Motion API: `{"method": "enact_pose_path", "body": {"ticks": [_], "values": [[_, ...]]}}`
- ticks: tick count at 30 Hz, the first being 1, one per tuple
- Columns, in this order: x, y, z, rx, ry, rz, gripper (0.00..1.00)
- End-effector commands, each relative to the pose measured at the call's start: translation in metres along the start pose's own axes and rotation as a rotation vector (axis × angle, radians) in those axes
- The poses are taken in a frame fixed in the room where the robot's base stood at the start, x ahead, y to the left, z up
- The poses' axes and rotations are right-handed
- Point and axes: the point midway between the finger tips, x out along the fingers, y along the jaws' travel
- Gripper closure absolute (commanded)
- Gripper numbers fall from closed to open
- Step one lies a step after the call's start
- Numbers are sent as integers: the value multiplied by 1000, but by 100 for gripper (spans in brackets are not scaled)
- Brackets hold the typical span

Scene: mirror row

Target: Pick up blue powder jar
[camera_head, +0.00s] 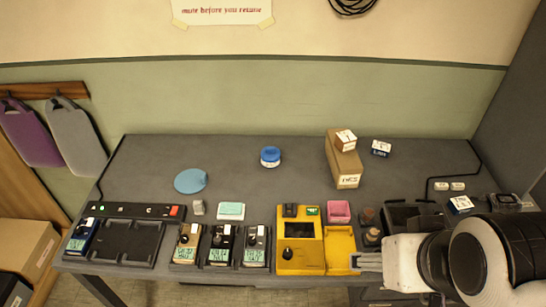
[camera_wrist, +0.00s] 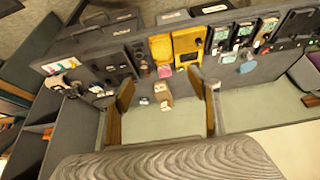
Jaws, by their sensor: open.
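The blue powder jar (camera_head: 270,157) is a small round jar with a blue lid. It stands upright at the back middle of the grey table (camera_head: 235,150), clear of its neighbours. My gripper (camera_head: 368,261) is at the table's front right in the head view, well apart from the jar. In the wrist view my gripper (camera_wrist: 168,88) shows its two fingers spread wide with nothing held between them. I cannot clearly make out the jar in the wrist view; the right finger may hide it.
A flat blue disc (camera_head: 190,181) lies left of the jar. A brown box (camera_head: 343,160) with small cartons stands to its right. A yellow case (camera_head: 300,240), handheld meters (camera_head: 221,245) and a black dock (camera_head: 125,238) line the front. The table around the jar is free.

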Motion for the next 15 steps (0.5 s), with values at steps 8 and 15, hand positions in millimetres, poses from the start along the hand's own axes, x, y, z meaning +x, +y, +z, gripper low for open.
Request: {"method": "enact_pose_path", "body": {"ticks": [8, 15], "values": [[0, 0, 0, 0, 0, 0, 35], [3, 4, -13, -2, 14, 13, 35]]}}
